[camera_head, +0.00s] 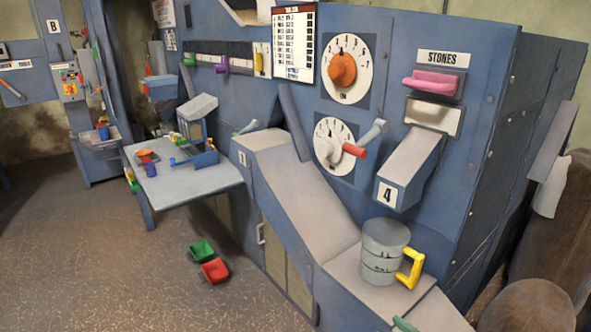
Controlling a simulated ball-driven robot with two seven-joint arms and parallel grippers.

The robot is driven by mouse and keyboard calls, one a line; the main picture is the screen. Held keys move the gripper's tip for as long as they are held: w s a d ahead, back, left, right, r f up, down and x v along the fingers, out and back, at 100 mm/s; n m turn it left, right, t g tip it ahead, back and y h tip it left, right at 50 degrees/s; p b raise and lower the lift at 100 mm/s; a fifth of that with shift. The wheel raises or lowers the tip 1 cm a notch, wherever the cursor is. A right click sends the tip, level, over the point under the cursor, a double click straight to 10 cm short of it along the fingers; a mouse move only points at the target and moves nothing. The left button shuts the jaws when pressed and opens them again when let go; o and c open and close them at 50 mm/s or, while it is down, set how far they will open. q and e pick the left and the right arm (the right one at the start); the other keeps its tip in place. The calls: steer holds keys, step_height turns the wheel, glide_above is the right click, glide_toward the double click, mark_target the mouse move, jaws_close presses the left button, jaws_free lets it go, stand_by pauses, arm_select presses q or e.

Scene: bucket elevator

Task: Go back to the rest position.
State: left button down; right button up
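Neither of my grippers shows in the head view, and no part of my arms can be made out for sure. The large blue machine (400,40) fills the middle and right. On its front are an orange dial knob (341,69), a lower dial with a red-tipped handle (355,150), and a pink handle (434,84) under the STONES sign. A grey chute (408,160) marked 4 slopes down below them. A grey bucket with a yellow handle (383,250) stands upright on the ledge below that chute.
A blue side table (190,185) at the left holds small items. A green bin (201,251) and a red bin (214,271) lie on the floor before the machine. Brown rounded objects (530,305) stand at the lower right. The floor at the lower left is clear.

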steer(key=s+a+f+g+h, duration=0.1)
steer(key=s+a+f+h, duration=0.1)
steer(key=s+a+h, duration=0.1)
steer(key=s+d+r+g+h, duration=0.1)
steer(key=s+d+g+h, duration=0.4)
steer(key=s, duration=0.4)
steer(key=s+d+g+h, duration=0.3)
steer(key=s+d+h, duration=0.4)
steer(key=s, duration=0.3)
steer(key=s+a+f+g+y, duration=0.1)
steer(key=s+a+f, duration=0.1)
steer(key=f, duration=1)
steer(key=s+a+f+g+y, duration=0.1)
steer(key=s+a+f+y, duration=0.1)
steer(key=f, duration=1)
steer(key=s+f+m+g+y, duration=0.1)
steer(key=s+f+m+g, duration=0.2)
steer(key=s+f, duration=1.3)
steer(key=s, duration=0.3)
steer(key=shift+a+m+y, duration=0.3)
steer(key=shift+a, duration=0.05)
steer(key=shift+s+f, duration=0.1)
